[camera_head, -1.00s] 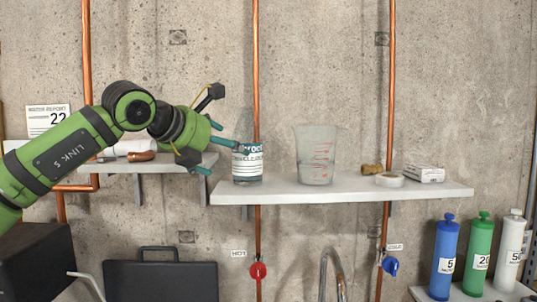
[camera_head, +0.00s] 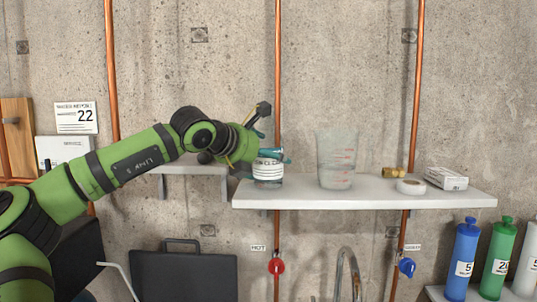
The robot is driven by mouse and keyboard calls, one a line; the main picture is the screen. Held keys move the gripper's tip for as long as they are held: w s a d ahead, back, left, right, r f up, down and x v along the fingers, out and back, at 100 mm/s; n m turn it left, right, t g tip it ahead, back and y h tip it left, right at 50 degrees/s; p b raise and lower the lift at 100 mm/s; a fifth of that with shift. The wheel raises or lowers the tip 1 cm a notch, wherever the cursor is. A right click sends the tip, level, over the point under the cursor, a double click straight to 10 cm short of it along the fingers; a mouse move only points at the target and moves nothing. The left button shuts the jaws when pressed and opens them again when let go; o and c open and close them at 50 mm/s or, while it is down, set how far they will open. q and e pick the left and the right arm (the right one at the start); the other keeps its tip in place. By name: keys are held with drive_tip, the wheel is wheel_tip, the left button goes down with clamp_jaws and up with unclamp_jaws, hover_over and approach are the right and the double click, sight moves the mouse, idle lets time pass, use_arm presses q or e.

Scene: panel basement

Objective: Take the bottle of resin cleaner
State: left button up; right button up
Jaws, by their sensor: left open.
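The bottle of resin cleaner (camera_head: 268,172), clear with a white printed label, stands upright on the white wall shelf (camera_head: 400,198), near its left end. My left gripper (camera_head: 262,158) comes in from the left at the height of the bottle's upper part. Its jaws are open, with a teal fingertip in front of the bottle's upper part. The gripper hides the bottle's top and part of its left side. I cannot tell whether the fingers touch it. My right gripper is not in view.
A clear measuring beaker (camera_head: 337,160) stands right of the bottle, with a gap between. Farther right are a brass fitting (camera_head: 393,172), a tape roll (camera_head: 411,186) and a small box (camera_head: 446,178). A copper pipe (camera_head: 278,70) runs up the wall behind the bottle.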

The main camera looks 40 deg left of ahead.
sight(259, 135)
use_arm(q)
drive_tip(key=shift+s, duration=0.1)
drive_tip(key=c, duration=1.1)
drive_tip(key=shift+r, duration=0.1)
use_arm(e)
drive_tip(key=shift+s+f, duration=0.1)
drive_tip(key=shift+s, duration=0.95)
use_arm(q)
drive_tip(key=shift+r, duration=0.1)
